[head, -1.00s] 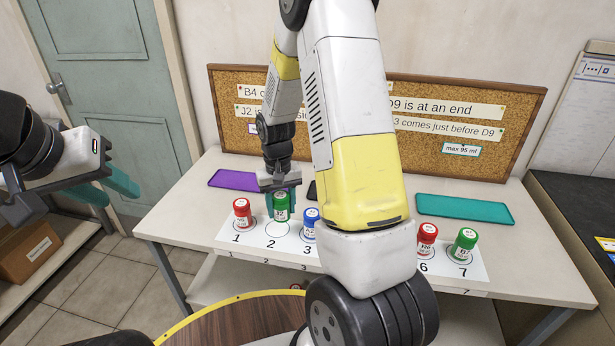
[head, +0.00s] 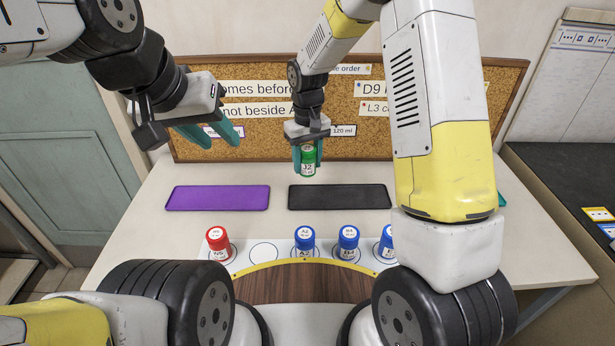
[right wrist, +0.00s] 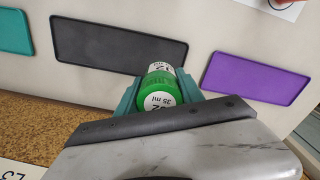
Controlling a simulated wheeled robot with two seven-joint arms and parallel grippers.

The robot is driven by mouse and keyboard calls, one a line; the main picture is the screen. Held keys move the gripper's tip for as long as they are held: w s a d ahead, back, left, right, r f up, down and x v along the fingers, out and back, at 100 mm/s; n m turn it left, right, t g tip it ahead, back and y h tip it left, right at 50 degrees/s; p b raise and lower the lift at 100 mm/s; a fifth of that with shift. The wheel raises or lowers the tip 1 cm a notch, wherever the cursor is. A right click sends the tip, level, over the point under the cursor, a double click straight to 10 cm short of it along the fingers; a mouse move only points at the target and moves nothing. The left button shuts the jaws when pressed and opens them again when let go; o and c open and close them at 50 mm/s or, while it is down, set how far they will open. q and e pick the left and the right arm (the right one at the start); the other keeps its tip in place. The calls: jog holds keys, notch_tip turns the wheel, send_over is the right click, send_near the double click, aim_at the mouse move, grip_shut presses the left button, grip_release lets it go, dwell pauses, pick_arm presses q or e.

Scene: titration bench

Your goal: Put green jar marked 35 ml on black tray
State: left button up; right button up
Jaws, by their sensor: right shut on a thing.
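The green jar (head: 308,161) is held upright between the teal fingers of my right gripper (head: 308,160), which is shut on it. In the right wrist view the jar (right wrist: 158,94) shows "35 ml" on its lid. The black tray (head: 340,197) lies flat and empty on the table; it also shows in the right wrist view (right wrist: 118,44). The jar is above the table, near the back left part of the black tray in the head view. My left gripper (head: 222,135) is open and empty, up at the left.
A purple tray (head: 217,198) lies empty left of the black one. In front, a white numbered strip holds a red jar (head: 218,243) and several blue jars (head: 348,242), with an empty circle (head: 263,254) between. A corkboard (head: 262,138) with notes stands behind.

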jog(key=f, duration=0.3)
jog(key=a+f, duration=0.1)
jog(key=f, duration=0.1)
jog(key=shift+w+f, duration=0.1)
jog(key=shift+f, duration=2.2)
jog(key=shift+f, duration=0.1)
jog(key=o, duration=1.4)
